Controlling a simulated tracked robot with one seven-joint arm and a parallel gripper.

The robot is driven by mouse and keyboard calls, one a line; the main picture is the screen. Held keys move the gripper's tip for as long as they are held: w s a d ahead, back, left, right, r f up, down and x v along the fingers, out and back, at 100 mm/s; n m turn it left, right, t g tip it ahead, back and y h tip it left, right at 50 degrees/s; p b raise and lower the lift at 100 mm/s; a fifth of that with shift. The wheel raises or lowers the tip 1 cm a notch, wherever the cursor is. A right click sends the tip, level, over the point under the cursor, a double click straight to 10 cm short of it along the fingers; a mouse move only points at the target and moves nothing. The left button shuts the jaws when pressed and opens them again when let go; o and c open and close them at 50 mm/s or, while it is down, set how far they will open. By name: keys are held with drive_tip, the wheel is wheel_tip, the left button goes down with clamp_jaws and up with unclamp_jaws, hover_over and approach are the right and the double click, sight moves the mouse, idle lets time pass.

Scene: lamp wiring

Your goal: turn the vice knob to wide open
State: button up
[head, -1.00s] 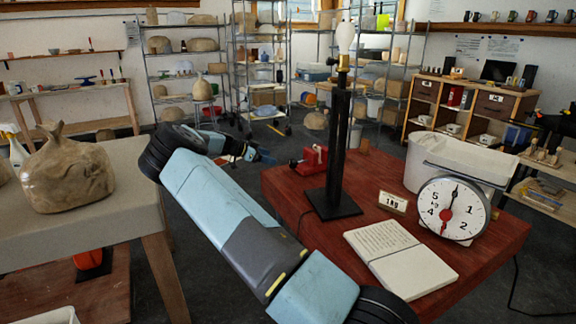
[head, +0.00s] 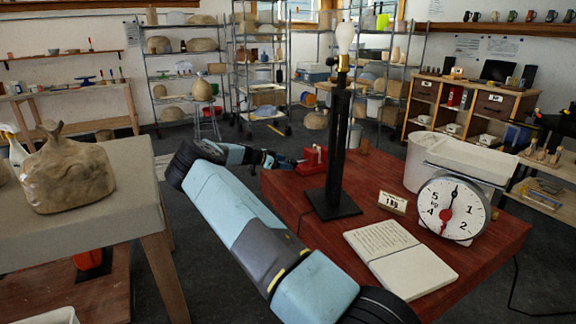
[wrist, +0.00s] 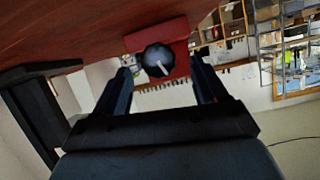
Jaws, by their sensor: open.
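The red vice (head: 313,159) sits at the far left part of the red table (head: 290,200). In the wrist view the red vice body (wrist: 181,34) shows with its dark round knob (wrist: 157,60) facing me. The knob has a pale pointer line. My gripper (head: 287,163) is at the left side of the vice in the head view, its fingertips small there. In the wrist view my gripper (wrist: 163,78) is open, with one finger on each side of the knob. I cannot tell whether the fingers touch it.
A black lamp stand (head: 339,150) with a white bulb stands right of the vice.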

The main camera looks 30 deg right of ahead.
drive_tip(key=shift+x, duration=1.55)
drive_tip(key=shift+c, duration=0.4)
drive_tip(key=c, duration=0.9)
drive_tip(key=shift+w+a, duration=0.1)
drive_tip(key=shift+a, duration=0.25)
drive_tip(key=shift+c, duration=0.4)
drive_tip(key=shift+d, duration=0.25)
drive_tip(key=shift+n, duration=0.3)
